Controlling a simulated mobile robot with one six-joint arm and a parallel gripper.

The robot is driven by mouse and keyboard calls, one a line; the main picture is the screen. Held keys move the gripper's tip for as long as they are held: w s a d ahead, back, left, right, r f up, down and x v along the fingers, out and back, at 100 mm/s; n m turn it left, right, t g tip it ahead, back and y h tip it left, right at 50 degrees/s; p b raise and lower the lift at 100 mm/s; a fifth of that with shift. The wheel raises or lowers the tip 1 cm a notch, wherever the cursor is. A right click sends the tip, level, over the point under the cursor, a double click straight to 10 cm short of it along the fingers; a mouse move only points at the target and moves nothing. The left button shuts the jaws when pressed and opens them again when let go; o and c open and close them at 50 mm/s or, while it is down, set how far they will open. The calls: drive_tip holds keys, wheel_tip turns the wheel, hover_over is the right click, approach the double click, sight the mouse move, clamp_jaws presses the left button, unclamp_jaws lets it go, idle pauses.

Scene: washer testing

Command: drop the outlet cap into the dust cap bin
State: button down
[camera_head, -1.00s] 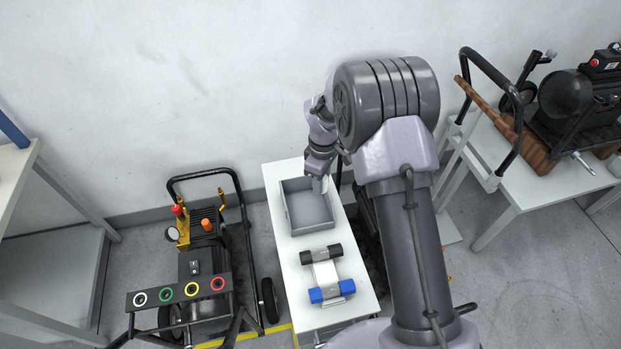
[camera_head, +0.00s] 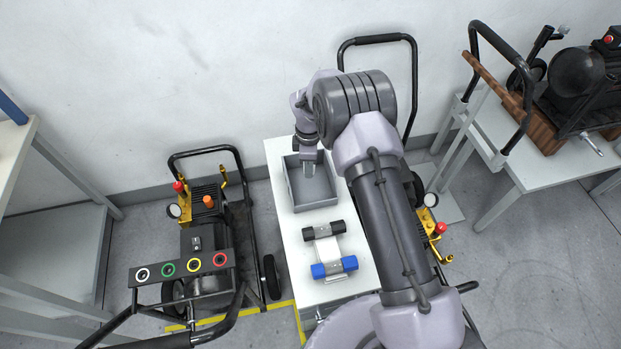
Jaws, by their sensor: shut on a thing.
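The dust cap bin looks to be the open grey tray (camera_head: 292,190) at the far end of the narrow white table. My gripper (camera_head: 309,172) is above the bin, pointing down over its back part. The fingers are shut, but the outlet cap between them is too small or hidden to make out. The visible floor of the bin looks empty; its back right part is partly hidden by my gripper and arm.
A white rack (camera_head: 327,248) with a black and a blue cylinder stands on the table in front of the bin. A pressure washer (camera_head: 203,245) stands left of the table, another partly behind my arm. A side table (camera_head: 530,170) is at right.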

drive_tip(key=c, duration=0.9)
unclamp_jaws()
drive_tip(key=shift+c, duration=0.2)
wheel_tip(320, 180, up, 18)
drive_tip(key=p, duration=0.4)
drive_tip(key=shift+f+p, duration=0.25)
drive_tip(key=shift+p, duration=0.15)
